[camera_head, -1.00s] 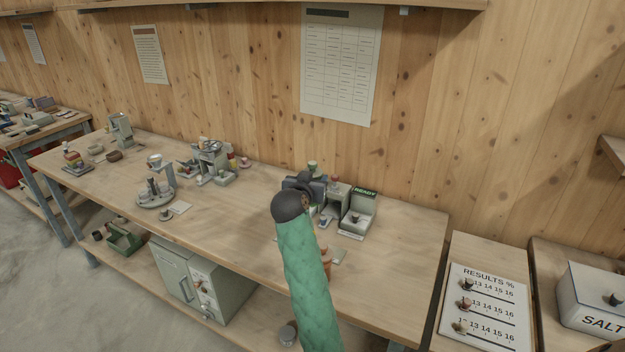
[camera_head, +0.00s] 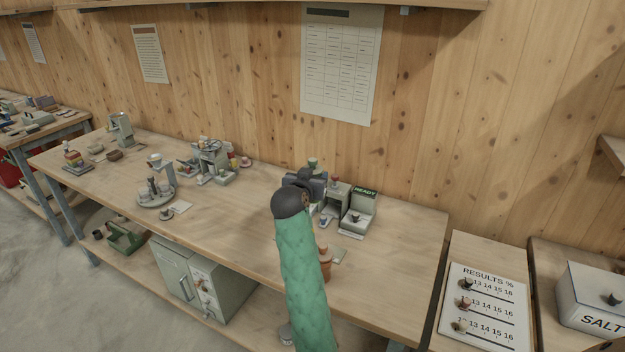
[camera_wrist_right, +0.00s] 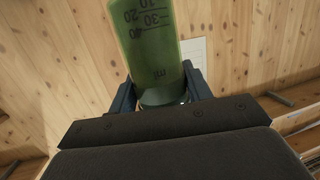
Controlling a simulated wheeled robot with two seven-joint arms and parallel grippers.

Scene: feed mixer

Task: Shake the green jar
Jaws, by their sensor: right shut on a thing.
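The green jar (camera_wrist_right: 158,45) is see-through, with dark volume marks and "ml" on its side. In the right wrist view it stands between the two fingers of my right gripper (camera_wrist_right: 160,92), which is shut on its lower part. The marks read upside down in that view. In the head view my right gripper (camera_head: 307,179) is above the bench, largely hidden behind my own wrist. A small green part of the jar (camera_head: 313,162) shows just above it. My left gripper is in neither view.
The wooden bench (camera_head: 400,255) holds a device with a "READY" sign (camera_head: 364,192) right of my gripper. An orange pot (camera_head: 325,257) stands beside my forearm. A grinder-like machine (camera_head: 210,160) and a round stand (camera_head: 155,198) are further left. The bench's right part is clear.

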